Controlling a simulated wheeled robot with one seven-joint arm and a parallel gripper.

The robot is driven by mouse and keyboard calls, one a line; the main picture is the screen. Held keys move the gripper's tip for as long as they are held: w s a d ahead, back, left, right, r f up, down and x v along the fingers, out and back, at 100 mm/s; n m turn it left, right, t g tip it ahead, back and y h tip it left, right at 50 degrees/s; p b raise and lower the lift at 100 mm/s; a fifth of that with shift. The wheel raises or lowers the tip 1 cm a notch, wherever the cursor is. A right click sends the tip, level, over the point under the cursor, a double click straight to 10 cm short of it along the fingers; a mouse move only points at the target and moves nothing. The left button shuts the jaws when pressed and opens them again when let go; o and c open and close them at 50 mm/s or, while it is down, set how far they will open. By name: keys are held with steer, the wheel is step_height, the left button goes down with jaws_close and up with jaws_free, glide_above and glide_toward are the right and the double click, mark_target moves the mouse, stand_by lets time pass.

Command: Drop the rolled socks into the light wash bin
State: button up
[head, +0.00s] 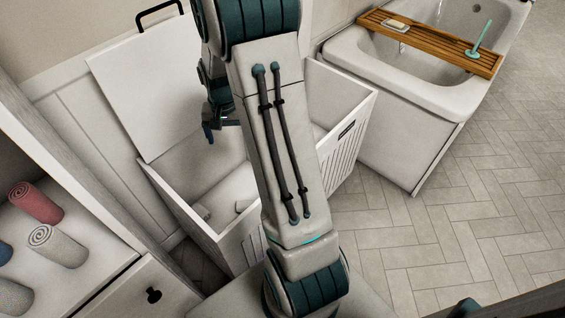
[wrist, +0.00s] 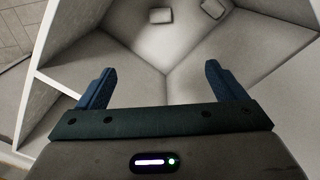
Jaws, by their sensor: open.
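A white laundry hamper (head: 230,243) with slatted front panels stands open, its lid raised at the back. My arm covers its middle, so how it is divided is partly hidden. A dark label (head: 346,130) on the right front panel is too small to read. My gripper (head: 208,132) is over the hamper's left part; its blue fingers are open and nothing is between them in the wrist view (wrist: 160,70). Two small pale objects lie in the hamper; in the wrist view one (wrist: 160,15) is ahead of the fingers and another (wrist: 212,8) right of it. I cannot tell whether either is the rolled socks.
The raised lid (head: 150,80) stands behind the hamper. A shelf at left holds a red rolled towel (head: 36,203) and a beige one (head: 58,246). A bathtub (head: 395,118) with a wooden tray (head: 430,40) is at right. The tiled floor (head: 450,235) is clear.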

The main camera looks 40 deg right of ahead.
step_height(320, 180, up, 7)
steer(key=p, duration=0.1)
steer(key=shift+r, duration=0.2)
